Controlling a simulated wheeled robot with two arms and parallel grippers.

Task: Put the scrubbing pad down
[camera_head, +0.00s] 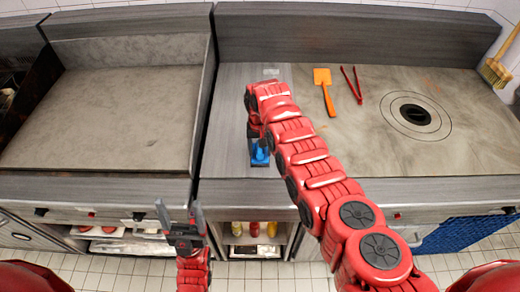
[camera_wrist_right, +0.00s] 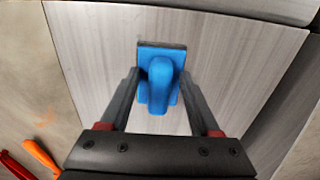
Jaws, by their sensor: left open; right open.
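The scrubbing pad, with a blue handle (camera_head: 260,153), rests on the grey counter near its front edge in the head view. In the right wrist view its blue handle (camera_wrist_right: 160,82) sits on a dark flat pad, lying on the brushed metal surface. My right gripper (camera_wrist_right: 160,92) is open, its fingers on either side of the handle with gaps showing. In the head view my right arm hides most of that gripper. My left gripper (camera_head: 180,214) is open and empty, in front of the counter's edge at lower left.
A flat griddle (camera_head: 115,105) is at left. A brush (camera_head: 496,68) stands far right. Bottles (camera_head: 254,229) sit on a shelf below.

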